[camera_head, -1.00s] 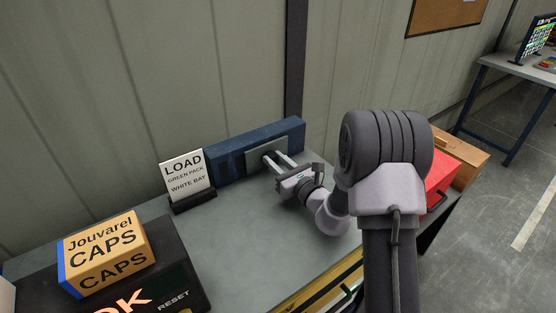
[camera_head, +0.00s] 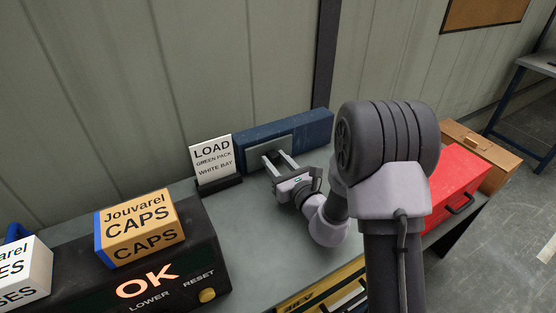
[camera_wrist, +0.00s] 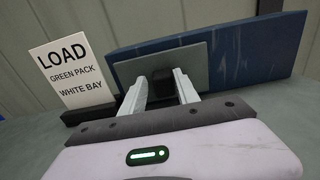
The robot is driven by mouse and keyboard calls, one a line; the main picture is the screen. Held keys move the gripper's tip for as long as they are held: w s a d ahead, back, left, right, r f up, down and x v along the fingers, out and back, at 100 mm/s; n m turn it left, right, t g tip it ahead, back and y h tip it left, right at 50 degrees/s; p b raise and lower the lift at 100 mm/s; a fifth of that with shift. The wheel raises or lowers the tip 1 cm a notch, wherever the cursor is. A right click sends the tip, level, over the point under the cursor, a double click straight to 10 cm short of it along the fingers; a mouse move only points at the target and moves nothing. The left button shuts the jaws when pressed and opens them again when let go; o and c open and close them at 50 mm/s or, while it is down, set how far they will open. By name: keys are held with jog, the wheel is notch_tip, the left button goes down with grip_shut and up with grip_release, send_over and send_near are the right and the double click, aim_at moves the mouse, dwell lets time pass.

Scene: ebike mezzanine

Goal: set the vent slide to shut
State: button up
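The vent slide is a grey plate (camera_head: 291,142) with a black knob (camera_wrist: 163,83), set on a long dark blue panel (camera_head: 318,128) standing at the back of the bench. In the wrist view the grey plate (camera_wrist: 196,70) sits at the left end of the blue panel (camera_wrist: 255,50). My gripper (camera_head: 277,160) reaches the knob from the front. In the wrist view its two pale fingers (camera_wrist: 162,88) stand on the left and right of the knob and look closed on it. The fingertips' contact is partly hidden.
A LOAD sign (camera_head: 212,160) stands close left of the panel. A black OK/RESET box (camera_head: 205,255) carries a Jouvarel CAPS carton (camera_head: 140,228) at the front left. A red box (camera_head: 458,185) and a wooden box (camera_head: 485,155) are at right. Bare bench (camera_head: 240,225) lies in front.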

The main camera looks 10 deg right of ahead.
jog(key=shift+o, duration=0.8)
jog(key=shift+a, duration=0.1)
jog(key=v, duration=1.1)
jog(key=shift+w, duration=0.1)
jog(key=p+v, duration=0.4)
jog(key=p, duration=0.1)
jog(key=p+v, duration=0.2)
jog(key=shift+r, duration=0.25)
jog(key=shift+s+f+p, duration=0.2)
jog(key=shift+s+p, duration=0.1)
